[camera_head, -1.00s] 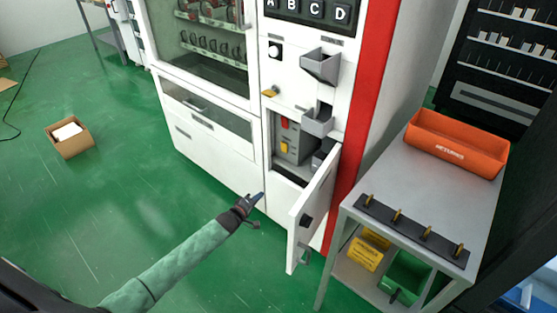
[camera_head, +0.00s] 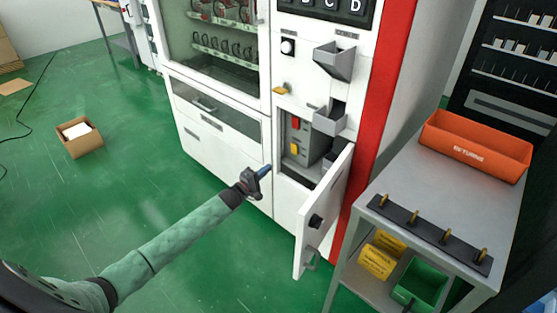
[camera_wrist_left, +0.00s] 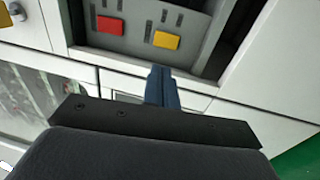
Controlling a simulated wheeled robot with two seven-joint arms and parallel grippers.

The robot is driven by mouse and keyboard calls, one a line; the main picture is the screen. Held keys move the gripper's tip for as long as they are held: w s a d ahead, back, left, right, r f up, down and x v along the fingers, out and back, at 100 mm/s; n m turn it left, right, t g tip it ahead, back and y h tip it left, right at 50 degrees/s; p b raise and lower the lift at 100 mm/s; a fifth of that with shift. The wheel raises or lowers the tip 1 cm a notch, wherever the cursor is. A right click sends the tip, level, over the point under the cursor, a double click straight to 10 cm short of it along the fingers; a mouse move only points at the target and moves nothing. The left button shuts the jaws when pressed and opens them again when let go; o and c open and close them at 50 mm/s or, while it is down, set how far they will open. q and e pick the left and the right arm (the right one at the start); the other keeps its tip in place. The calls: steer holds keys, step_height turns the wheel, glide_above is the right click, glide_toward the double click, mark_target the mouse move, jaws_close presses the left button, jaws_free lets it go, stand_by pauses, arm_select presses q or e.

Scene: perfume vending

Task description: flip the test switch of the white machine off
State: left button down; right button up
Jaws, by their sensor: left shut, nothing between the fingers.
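The white machine (camera_head: 220,160) stands with its small lower door (camera_head: 322,210) swung open. Inside the opening is a grey box with a red switch (camera_head: 295,124) above a yellow switch (camera_head: 294,148). In the left wrist view the red switch (camera_wrist_left: 110,25) and the yellow switch (camera_wrist_left: 166,40) sit side by side, with labels too small to read. I cannot tell which is the test switch. My left gripper (camera_head: 265,171) is shut and empty, just in front of the opening and below the switches, apart from them. Its blue fingertips (camera_wrist_left: 161,75) point toward the yellow switch. My right gripper is not in view.
The open door is close to the right of my left gripper. A grey table (camera_head: 425,185) with an orange returns bin (camera_head: 474,150) and a row of hooks (camera_head: 430,236) stands at the right. Green floor is clear at the left, beyond which lies a cardboard box (camera_head: 80,143).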

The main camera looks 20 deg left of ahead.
mark_target(293, 147)
arm_select(q)
steer(key=x, duration=1.3)
steer(key=shift+w, duration=0.3)
steer(key=shift+d+r, duration=0.1)
steer(key=shift+r+p, duration=0.15)
steer(key=shift+p, duration=0.2)
steer(key=shift+w+r+p, duration=0.15)
steer(key=shift+p, duration=0.2)
steer(key=shift+f, duration=0.25)
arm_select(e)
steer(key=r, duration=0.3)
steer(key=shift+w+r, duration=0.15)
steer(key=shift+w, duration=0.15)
